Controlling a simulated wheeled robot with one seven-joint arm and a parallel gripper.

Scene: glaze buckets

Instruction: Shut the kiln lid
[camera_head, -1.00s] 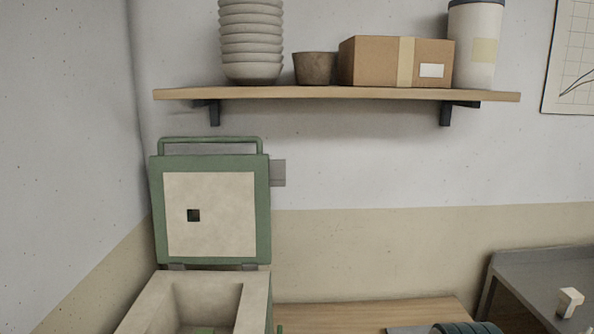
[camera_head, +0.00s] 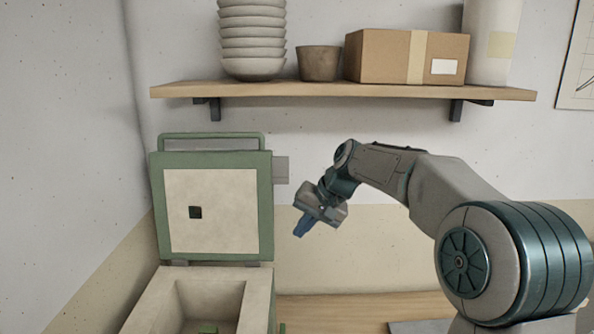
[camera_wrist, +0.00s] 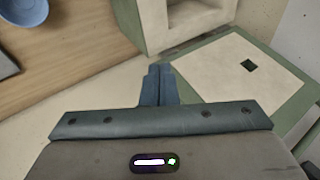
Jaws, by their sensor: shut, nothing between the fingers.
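The kiln lid (camera_head: 218,222) stands open and upright at the back of the kiln, a green-framed panel with a pale inner face and a small dark square hole. A green bar handle (camera_head: 210,136) runs along its top edge. The kiln body (camera_head: 252,305) below is open at the top, with a pale lining. My gripper (camera_head: 301,228) is shut and empty, to the right of the lid and apart from it, pointing down. In the wrist view the gripper (camera_wrist: 158,75) shows with its fingers together, and the lid (camera_wrist: 222,75) lies to the right.
A wall shelf (camera_head: 340,91) above holds stacked bowls (camera_head: 252,40), a brown pot (camera_head: 319,64), a cardboard box (camera_head: 390,57) and a white canister (camera_head: 490,40). A wooden table (camera_head: 350,305) lies right of the kiln. A blue bowl (camera_wrist: 22,12) shows in the wrist view.

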